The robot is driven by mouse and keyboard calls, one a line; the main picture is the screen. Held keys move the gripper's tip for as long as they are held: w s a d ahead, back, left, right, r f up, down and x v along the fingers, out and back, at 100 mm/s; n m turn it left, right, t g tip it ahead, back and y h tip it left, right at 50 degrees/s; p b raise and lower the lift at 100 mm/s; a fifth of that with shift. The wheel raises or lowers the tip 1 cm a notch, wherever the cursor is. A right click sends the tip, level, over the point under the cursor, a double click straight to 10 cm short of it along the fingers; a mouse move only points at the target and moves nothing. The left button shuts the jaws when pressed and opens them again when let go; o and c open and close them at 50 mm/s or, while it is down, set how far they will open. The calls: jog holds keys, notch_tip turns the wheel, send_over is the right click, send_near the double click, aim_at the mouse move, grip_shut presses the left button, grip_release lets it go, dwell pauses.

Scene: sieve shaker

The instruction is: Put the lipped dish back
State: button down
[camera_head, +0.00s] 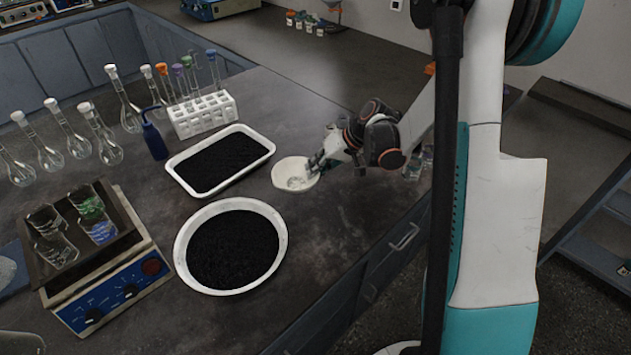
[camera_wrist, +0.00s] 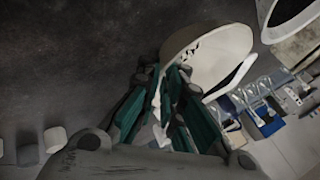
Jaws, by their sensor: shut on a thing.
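The lipped dish (camera_head: 284,176) is a small, round, off-white dish. In the head view it is right of the two black-filled trays, over the dark bench. My gripper (camera_head: 315,165) reaches it from the right and is shut on its near rim. In the wrist view the dish (camera_wrist: 215,50) is seen past the fingers of my gripper (camera_wrist: 168,85), its rim between them. I cannot tell whether the dish touches the bench or hangs just above it.
A rectangular white tray (camera_head: 262,136) and a round white tray (camera_head: 283,232), both black-filled, stand left of the dish. A test tube rack (camera_head: 203,115), several flasks (camera_head: 105,138) and a blue bottle (camera_head: 153,138) stand further left. A shaker with beakers (camera_head: 115,294) is front left.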

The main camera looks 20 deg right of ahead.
jog(key=shift+f+b, duration=0.65)
jog(key=shift+f, duration=1.4)
jog(key=shift+f, duration=0.15)
jog(key=c, duration=1.8)
grip_release()
jog(key=shift+o, duration=0.2)
jog(key=shift+r, duration=0.3)
jog(key=p+v, duration=0.3)
jog(key=v, duration=0.8)
jog(key=shift+d+r+p, duration=0.25)
jog(key=shift+d+p, duration=0.05)
jog(key=shift+p, duration=0.05)
jog(key=shift+s, duration=0.15)
